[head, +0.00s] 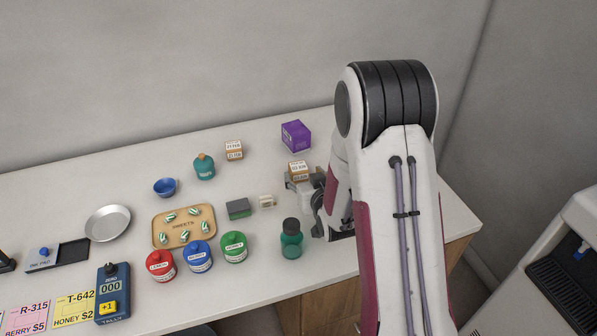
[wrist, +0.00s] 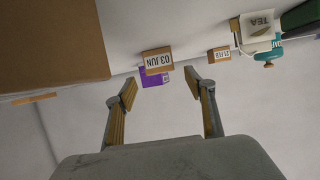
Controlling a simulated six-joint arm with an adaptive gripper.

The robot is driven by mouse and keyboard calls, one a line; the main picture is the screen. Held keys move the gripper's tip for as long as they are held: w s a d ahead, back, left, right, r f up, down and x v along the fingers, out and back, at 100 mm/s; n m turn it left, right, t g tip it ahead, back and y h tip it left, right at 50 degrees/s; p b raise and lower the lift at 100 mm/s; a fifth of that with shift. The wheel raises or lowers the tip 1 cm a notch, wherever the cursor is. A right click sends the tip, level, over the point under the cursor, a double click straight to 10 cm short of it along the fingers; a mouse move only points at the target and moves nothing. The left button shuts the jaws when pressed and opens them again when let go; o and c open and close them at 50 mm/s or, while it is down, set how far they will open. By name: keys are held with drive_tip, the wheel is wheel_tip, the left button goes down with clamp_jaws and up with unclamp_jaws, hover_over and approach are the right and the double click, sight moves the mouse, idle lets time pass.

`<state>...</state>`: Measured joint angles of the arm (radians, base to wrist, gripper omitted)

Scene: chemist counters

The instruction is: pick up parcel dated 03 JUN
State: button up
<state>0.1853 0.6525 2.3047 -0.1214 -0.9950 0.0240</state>
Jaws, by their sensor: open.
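The parcel dated 03 JUN (wrist: 157,62) is a small brown box with a white label, seen in the wrist view just past my fingertips. My gripper (wrist: 161,86) is open and empty, and the parcel lies in line with the gap between its fingers, apart from them.
A purple box (head: 296,135) stands behind the 03 JUN parcel. A dark teal bottle (head: 291,239) stands in front of my gripper. A green block (head: 238,209) and a small pale box (head: 267,202) lie to the left. A sweets tray (head: 158,235) and several jars are farther left.

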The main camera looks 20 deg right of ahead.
sight(300, 169)
drive_tip(key=shift+x, duration=2.6)
drive_tip(key=shift+r, duration=0.15)
drive_tip(key=c, duration=1.2)
